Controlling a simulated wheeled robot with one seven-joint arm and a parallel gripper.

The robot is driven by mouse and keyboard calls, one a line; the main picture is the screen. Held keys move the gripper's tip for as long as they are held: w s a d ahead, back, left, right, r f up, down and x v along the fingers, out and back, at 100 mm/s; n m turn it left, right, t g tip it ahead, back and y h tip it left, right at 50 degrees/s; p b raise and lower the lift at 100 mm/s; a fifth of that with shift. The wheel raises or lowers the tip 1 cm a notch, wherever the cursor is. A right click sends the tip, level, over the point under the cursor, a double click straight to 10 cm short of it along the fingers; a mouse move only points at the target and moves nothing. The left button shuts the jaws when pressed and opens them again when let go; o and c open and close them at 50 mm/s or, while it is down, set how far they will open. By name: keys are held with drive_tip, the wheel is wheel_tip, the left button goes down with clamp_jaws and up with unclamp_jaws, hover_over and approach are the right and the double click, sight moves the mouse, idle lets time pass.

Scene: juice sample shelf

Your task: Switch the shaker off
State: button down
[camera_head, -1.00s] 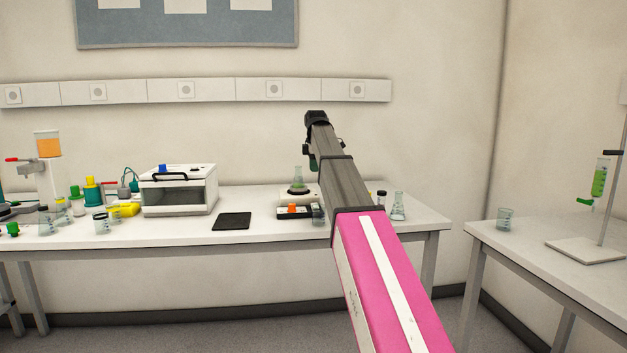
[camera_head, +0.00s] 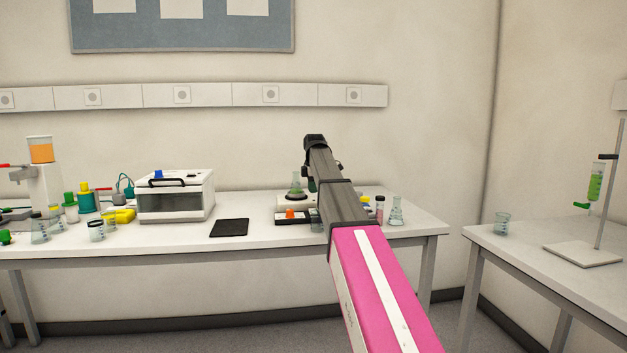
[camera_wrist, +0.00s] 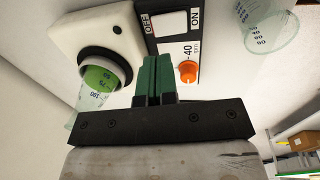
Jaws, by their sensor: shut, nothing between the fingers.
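The shaker (camera_head: 285,200) stands on the long bench, partly behind my arm, with a conical flask (camera_head: 296,186) of green liquid on it. In the wrist view its front panel shows a white switch (camera_wrist: 169,23) between the words OFF and ON, and an orange knob (camera_wrist: 187,72) by the number 40. The flask (camera_wrist: 100,80) lies to the left there. My gripper (camera_wrist: 154,62) has its green fingers together with nothing between them. The fingertips are in front of the panel, just below the switch in the picture; I cannot tell whether they touch. My forearm hides the fingertips in the head view.
A glass beaker (camera_wrist: 270,28) stands close beside the panel. A vial (camera_head: 379,208) and a clear flask (camera_head: 396,211) stand right of my arm. A black pad (camera_head: 229,228) and a white box (camera_head: 176,195) are to the left. Bench space around the pad is clear.

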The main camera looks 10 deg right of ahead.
sight(313, 204)
drive_tip(key=f, duration=0.4)
drive_tip(key=w+f, duration=0.1)
drive_tip(key=f, duration=0.2)
drive_tip(key=shift+f, duration=0.1)
drive_tip(key=shift+w+f, duration=0.1)
drive_tip(key=shift+f, duration=0.1)
drive_tip(key=shift+s, duration=0.25)
drive_tip(key=shift+s+r, duration=0.2)
drive_tip(key=shift+s, duration=0.4)
drive_tip(key=shift+r, duration=0.1)
